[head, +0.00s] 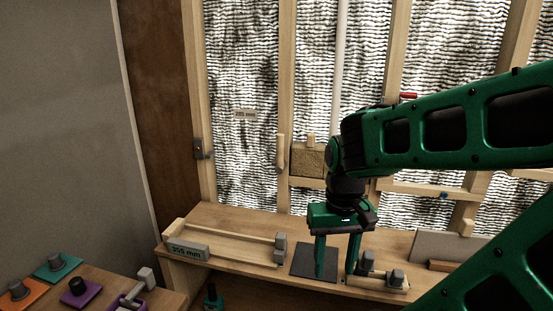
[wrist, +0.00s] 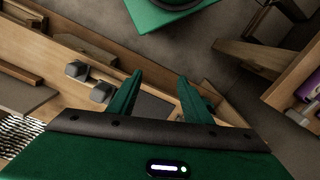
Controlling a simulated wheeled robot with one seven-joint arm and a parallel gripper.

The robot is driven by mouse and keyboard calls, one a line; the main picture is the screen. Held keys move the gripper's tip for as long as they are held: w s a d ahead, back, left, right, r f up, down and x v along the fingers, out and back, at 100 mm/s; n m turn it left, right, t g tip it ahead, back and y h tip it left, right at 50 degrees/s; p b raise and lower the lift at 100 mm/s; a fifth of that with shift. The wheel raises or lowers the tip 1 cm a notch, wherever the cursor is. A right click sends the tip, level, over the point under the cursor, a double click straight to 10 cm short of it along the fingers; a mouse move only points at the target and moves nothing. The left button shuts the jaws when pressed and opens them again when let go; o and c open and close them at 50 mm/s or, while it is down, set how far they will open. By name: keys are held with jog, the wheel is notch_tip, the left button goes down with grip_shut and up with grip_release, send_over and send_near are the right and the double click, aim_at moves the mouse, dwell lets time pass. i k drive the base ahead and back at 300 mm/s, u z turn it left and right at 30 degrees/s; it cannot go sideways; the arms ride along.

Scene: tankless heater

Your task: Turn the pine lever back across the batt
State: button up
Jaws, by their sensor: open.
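A pine lever (head: 281,153) stands upright on a stud in the head view, just left of a small brown batt (head: 307,162) set between the studs. It does not lie across the batt's face. My gripper (head: 336,270) points down over the bench, below and to the right of the lever, apart from it. Its two fingers are spread with nothing between them. In the wrist view the gripper (wrist: 160,95) also shows open fingers. Neither lever nor batt can be made out there.
A dark mat (head: 302,262) lies on the bench under my gripper. A wooden piece with grey knobs (head: 396,279) is close by the right finger; the knobs also show in the wrist view (wrist: 101,92). A wooden jig with a labelled grey block (head: 187,250) sits left.

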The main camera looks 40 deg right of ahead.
aim_at(281, 164)
jog(key=z, duration=1.6)
jog(key=k, duration=1.15)
jog(key=u, duration=1.1)
jog(key=i, duration=1)
jog(key=z, duration=0.1)
